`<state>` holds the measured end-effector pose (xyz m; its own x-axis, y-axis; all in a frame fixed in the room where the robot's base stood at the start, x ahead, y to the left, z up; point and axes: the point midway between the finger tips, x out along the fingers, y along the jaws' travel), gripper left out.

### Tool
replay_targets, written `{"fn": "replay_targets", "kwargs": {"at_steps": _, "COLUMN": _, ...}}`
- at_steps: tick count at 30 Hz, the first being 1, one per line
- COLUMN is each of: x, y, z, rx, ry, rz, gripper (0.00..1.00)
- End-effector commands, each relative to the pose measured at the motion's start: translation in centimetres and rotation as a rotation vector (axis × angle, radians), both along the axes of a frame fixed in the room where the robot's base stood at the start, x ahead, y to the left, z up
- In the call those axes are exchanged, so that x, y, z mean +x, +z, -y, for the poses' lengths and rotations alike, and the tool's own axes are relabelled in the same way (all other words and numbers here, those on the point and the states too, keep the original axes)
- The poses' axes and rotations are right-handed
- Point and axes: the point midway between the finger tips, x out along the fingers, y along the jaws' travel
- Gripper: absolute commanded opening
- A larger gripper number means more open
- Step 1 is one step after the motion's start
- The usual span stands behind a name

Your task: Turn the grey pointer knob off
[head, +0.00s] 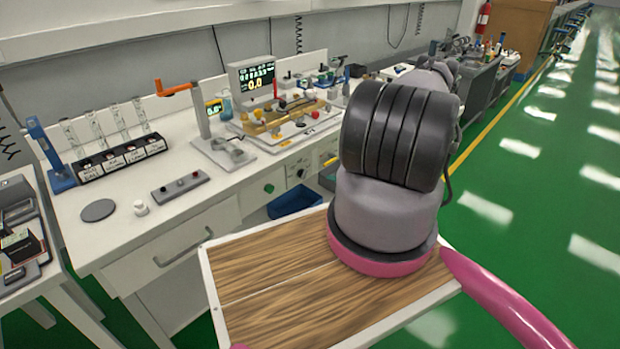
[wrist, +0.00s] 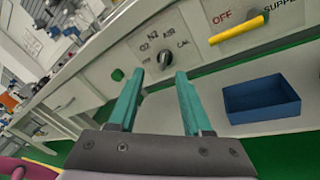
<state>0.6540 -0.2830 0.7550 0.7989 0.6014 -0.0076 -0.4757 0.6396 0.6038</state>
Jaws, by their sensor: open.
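The grey pointer knob (wrist: 165,59) shows in the wrist view on a white panel on the bench front. It is dark and narrow and stands roughly upright in the picture. Labels O2, N2, AIR and CAL surround it; a further label at its left is too small to read. In the head view the knob (head: 301,172) is small, left of my arm. My gripper (wrist: 160,74) has two teal fingers, open and empty. In the wrist view the knob appears between the fingertips, slightly beyond them; I see no contact.
A yellow lever (wrist: 237,30) beside OFF and SUPPLY lettering is to the knob's right. A green button (wrist: 117,75) is to its left. A blue bin (wrist: 250,100) sits below right. The bench top (head: 225,182) holds instruments. Green floor (head: 510,185) is open at right.

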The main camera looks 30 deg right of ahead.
Motion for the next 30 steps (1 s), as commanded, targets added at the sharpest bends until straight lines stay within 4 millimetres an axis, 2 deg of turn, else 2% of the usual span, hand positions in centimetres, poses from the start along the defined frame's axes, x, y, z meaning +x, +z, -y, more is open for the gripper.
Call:
{"fn": "replay_targets", "kwargs": {"at_steps": 2, "x": -0.5, "y": -1.1, "z": 0.1, "rx": 0.024, "ry": -0.033, "rz": -0.01, "gripper": 0.5}}
{"fn": "replay_targets", "kwargs": {"at_steps": 6, "x": -0.1, "y": -1.6, "z": -0.2, "rx": 0.034, "ry": -0.045, "rz": -0.013, "gripper": 0.5}}
{"fn": "replay_targets", "kwargs": {"at_steps": 21, "x": 6.9, "y": -1.5, "z": -5.1, "rx": 0.032, "ry": -0.042, "rz": -0.012, "gripper": 0.5}}
{"fn": "replay_targets", "kwargs": {"at_steps": 30, "x": 8.3, "y": -1.5, "z": -6.0, "rx": 0.032, "ry": -0.043, "rz": -0.013, "gripper": 0.5}}
